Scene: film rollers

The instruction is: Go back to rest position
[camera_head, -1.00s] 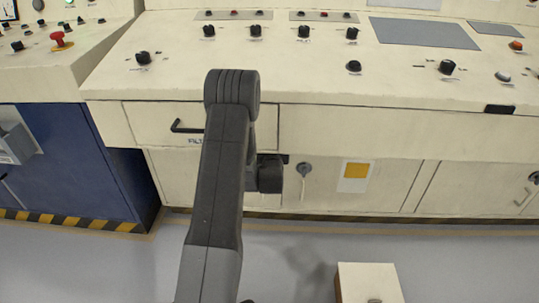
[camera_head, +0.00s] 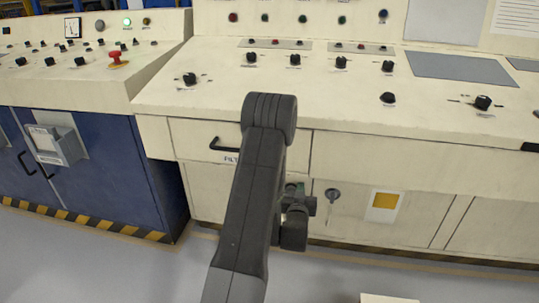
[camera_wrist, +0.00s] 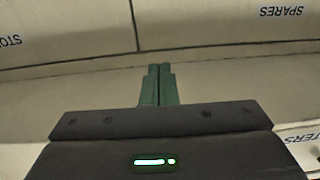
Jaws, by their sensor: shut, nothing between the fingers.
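My gripper shows in the wrist view (camera_wrist: 157,86), its two green fingers pressed together with nothing between them. In the head view my dark grey arm rises in the middle and hides most of the gripper. Only a bit of green and dark wrist parts show to the right of the arm, in front of the cream console's lower front (camera_head: 410,150). In the wrist view the fingers point toward pale panels (camera_wrist: 230,25) marked "SPARES" and "STO…". I cannot tell how far they are from the panels.
A drawer with a black handle (camera_head: 228,144) is partly hidden behind my arm. A blue cabinet (camera_head: 105,165) with a red knob (camera_head: 118,61) on its sloped top stands at left. A pale box top (camera_head: 388,298) shows at the bottom edge. Grey floor (camera_head: 100,265) lies open at lower left.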

